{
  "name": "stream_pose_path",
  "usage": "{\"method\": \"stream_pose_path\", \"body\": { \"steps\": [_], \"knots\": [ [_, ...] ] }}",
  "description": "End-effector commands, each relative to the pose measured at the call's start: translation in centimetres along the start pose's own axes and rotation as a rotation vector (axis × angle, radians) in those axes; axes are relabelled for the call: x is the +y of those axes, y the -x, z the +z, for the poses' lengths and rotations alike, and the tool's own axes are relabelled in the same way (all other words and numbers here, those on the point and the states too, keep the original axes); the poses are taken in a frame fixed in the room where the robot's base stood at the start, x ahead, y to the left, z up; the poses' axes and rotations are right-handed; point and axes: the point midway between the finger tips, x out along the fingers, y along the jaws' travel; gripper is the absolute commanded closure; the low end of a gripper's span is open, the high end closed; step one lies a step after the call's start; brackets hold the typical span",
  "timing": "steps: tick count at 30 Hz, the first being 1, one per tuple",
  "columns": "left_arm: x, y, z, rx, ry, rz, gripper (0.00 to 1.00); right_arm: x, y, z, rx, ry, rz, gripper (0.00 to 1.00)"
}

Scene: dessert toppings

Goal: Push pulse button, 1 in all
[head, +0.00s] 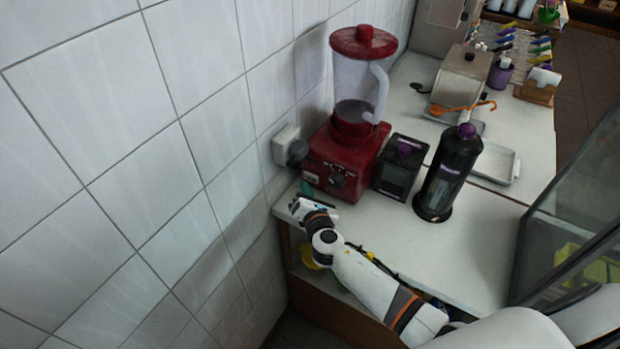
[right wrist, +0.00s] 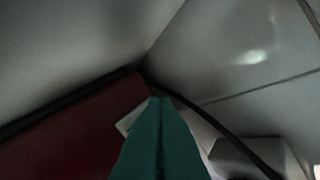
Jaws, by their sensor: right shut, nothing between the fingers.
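The red blender (head: 340,160) stands on the counter against the tiled wall. Its front panel, with a dark knob and small controls, faces my right arm. The pulse button is too small to tell apart. My right gripper (head: 307,187) is at the lower left front of the blender base, its teal fingertips close to the panel's left side. I cannot tell whether they touch it. In the right wrist view the teal fingers (right wrist: 160,102) are shut with nothing between them, and a dark red surface (right wrist: 70,130) lies to their left. My left gripper is not in view.
A wall socket (head: 287,146) with a dark plug is left of the blender. A dark box (head: 398,170) and a dark bottle (head: 447,175) stand to its right. The counter (head: 470,240) in front of them is mostly clear. A glass panel (head: 575,190) rises at the right.

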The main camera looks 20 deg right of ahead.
Motion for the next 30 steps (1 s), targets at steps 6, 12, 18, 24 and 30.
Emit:
{"method": "stream_pose_path", "body": {
  "steps": [6,12,18,24,30],
  "knots": [
    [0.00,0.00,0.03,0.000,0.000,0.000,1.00,0.00,0.00,-0.01,0.000,0.000,0.000,1.00],
    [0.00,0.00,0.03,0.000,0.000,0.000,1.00,0.00,-0.01,-0.01,0.000,0.000,0.000,1.00],
    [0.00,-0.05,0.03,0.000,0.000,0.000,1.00,0.21,-0.30,-0.25,0.001,0.000,0.000,1.00],
    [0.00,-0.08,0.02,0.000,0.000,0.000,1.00,0.44,-0.60,-0.47,0.000,0.000,0.000,1.00],
    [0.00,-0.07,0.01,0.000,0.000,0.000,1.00,0.43,-0.59,-0.47,0.000,0.000,0.000,1.00]
  ]
}}
